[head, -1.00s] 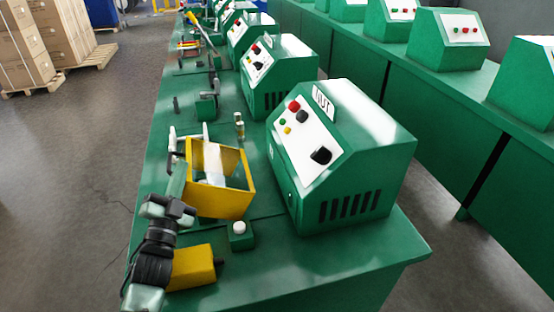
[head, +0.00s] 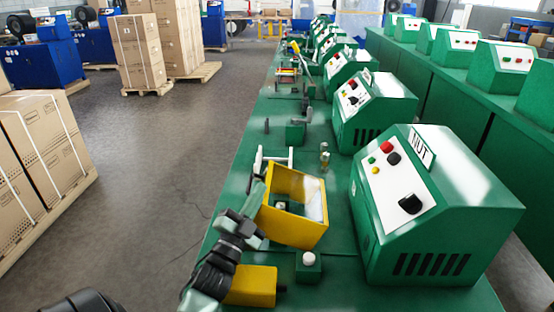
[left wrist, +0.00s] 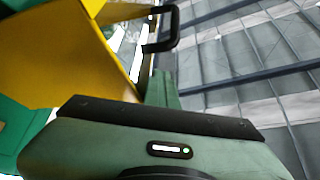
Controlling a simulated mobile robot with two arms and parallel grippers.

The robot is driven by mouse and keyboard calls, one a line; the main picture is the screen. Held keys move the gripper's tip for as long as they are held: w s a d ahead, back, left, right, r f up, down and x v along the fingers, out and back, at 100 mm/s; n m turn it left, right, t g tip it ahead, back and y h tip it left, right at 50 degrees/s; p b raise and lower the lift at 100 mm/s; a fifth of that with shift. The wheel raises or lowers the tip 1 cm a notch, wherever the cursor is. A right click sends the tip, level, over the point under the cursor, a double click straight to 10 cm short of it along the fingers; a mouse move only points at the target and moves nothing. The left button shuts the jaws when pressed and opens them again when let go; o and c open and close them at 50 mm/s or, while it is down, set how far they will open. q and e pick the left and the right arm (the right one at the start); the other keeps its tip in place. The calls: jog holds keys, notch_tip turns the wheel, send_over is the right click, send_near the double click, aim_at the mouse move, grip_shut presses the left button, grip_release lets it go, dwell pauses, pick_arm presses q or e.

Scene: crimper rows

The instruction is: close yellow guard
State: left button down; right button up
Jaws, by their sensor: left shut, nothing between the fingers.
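The yellow guard (head: 298,231) is a boxy yellow frame with a clear panel at its right, on the near station of the green bench. I cannot tell exactly how far it is tilted. A white-topped part (head: 281,206) shows inside its opening. My left gripper (head: 256,197) is shut and empty at the guard's left side; I cannot tell whether it touches. In the left wrist view the yellow guard (left wrist: 75,55) fills the upper left, close to the camera. A black bent bar (left wrist: 170,30) stands beside it. My right gripper is not in view.
A green machine (head: 430,210) with buttons stands right of the guard. A white-topped button box (head: 308,268) and a yellow block (head: 252,286) sit in front. More stations line the bench (head: 235,170) behind. Boxes on pallets (head: 40,150) stand across the floor at left.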

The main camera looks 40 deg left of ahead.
pick_arm(q)
jog(key=s+d+f+b, duration=0.1)
jog(key=s+d, duration=0.1)
jog(key=s, duration=0.6)
jog(key=s+d+b, duration=0.1)
jog(key=s+d, duration=0.1)
jog(key=s, duration=0.6)
jog(key=shift+s+f+b, duration=0.15)
jog(key=shift+f+b, duration=0.15)
jog(key=shift+f, duration=0.1)
